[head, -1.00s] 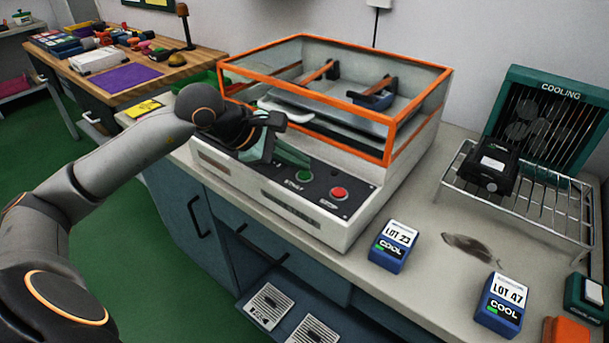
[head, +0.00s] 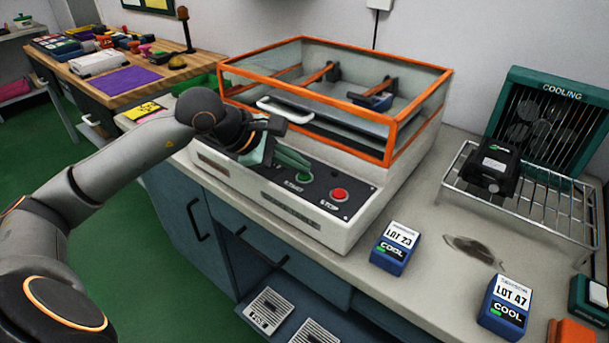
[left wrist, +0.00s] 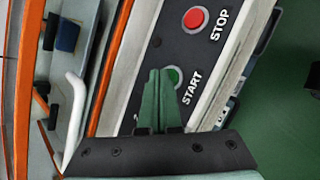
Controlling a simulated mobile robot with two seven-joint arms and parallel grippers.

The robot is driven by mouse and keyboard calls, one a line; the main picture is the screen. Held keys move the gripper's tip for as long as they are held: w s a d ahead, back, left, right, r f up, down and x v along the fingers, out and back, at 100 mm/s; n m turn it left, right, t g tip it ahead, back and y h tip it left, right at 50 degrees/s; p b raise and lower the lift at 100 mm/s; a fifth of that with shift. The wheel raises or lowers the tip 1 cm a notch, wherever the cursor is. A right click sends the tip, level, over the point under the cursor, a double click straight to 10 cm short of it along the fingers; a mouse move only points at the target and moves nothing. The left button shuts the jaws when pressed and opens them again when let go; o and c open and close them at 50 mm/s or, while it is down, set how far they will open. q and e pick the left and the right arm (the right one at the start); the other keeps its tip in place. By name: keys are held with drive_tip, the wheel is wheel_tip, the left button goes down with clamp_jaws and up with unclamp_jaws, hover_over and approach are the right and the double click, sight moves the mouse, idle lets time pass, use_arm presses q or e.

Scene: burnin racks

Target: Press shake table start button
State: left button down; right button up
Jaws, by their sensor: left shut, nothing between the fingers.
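The shake table (head: 350,225) stands on the counter, its clear cover edged in orange and closed over the platform. On its front panel are a green START button (head: 304,178) and a red STOP button (head: 339,194). In the left wrist view the STOP button (left wrist: 195,18) is in full sight, and the START button (left wrist: 173,75) is partly hidden behind the fingertips. My left gripper (head: 290,158) is shut and empty. Its green fingertips (left wrist: 160,75) lie over or right beside the START button; I cannot tell whether they touch it. My right gripper is out of sight.
Blue boxes marked LOT 23 (head: 394,248) and LOT 47 (head: 503,306) stand on the counter to the right. A wire rack (head: 530,205) with a black unit (head: 490,168) and a teal cooling fan unit (head: 550,125) are behind them. A wooden bench (head: 180,70) is at the back left.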

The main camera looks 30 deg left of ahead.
sight(298, 176)
use_arm(q)
drive_tip(key=shift+f, duration=0.25)
idle(0.4)
drive_tip(key=shift+r+p, duration=0.35)
drive_tip(key=shift+r, duration=0.5)
drive_tip(key=shift+r+p, duration=1.9)
drive_tip(key=shift+r, duration=0.7)
drive_tip(key=shift+f, duration=0.1)
drive_tip(key=shift+s, duration=0.1)
